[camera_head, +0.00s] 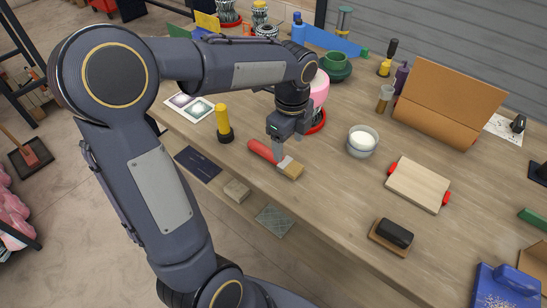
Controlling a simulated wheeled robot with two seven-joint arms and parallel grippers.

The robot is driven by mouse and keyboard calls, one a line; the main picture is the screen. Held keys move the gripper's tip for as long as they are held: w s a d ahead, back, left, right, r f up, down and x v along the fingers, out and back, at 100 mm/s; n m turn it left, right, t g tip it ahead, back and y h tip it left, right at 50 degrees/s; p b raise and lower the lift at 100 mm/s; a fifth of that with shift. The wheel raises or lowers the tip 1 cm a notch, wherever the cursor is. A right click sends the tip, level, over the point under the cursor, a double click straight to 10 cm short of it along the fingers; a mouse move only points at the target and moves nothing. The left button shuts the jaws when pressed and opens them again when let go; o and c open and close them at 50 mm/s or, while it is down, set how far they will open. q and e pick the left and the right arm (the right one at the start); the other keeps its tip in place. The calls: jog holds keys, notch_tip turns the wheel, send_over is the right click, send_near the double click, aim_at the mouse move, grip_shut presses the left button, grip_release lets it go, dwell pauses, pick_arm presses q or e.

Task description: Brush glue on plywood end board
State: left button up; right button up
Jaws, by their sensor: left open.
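A brush (291,167) with a red handle and tan bristles lies on the wooden table near its front edge. My left gripper (279,152) is open and points down right at the brush, around or just above where the handle meets the metal band; I cannot tell whether it touches. A light plywood board (418,186) with red pieces at both ends lies flat to the right. A glass bowl of white stuff (362,141), perhaps glue, stands between the brush and the board. My right gripper is not in view.
A pink rounded object on a red base (319,90) stands just behind my left gripper. A yellow-handled tool (223,122) stands left. The table between brush and board is mostly clear.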

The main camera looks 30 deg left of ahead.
aim_at(289, 164)
pick_arm(q)
jog(key=f, duration=0.5)
jog(key=shift+s+d+f, duration=0.3)
jog(key=shift+d, duration=0.05)
jog(key=shift+f, duration=0.5)
jog(key=c, duration=1.1)
jog(key=shift+r, duration=0.1)
